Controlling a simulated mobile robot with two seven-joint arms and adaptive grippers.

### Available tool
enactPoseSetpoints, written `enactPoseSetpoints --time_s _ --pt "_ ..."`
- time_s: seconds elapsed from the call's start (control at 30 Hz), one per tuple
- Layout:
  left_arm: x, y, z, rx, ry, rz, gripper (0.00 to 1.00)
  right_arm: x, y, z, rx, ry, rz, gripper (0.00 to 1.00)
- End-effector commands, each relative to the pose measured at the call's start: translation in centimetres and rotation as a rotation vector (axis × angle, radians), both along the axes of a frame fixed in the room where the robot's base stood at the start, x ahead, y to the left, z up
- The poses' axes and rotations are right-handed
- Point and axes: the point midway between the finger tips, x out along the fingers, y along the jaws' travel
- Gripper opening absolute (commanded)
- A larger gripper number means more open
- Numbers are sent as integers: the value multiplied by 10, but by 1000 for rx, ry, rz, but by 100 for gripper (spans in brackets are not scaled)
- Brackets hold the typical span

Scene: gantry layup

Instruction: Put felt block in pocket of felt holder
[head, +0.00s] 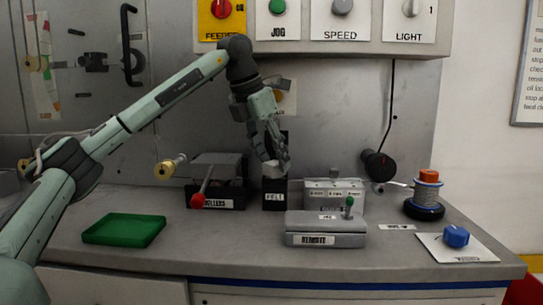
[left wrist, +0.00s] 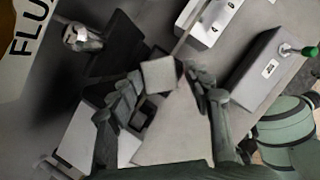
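The black felt holder (head: 275,198), with a FELT label on its front, stands on the counter near the back wall. My left gripper (head: 276,160) points down just above it. A small light grey felt block (left wrist: 158,75) shows between the fingertips of the left gripper (left wrist: 164,78) in the left wrist view. The fingers appear closed on its sides. The block (head: 278,167) is partly covered by the fingers in the head view. The holder's pocket opening is hidden behind the gripper and block. My right gripper is not in view.
A dark rollers box (head: 228,196) with a red-knobbed lever stands left of the holder. A grey box (head: 334,192) is at its right, and a low grey fixture with a green knob (head: 325,224) is in front. A green tray (head: 124,229) lies left; counter between is clear.

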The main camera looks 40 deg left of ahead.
Motion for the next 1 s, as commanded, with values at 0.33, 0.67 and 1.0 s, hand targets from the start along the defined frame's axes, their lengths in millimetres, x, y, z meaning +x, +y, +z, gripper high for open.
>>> enactPoseSetpoints --time_s 0.33,0.67,1.0 --pt "0 0 5 0 -3 1 54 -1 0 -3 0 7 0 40" --pt "-17 4 60 -1 -6 0 54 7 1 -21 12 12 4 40" --pt "-41 10 115 0 -2 0 54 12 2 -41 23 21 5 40"
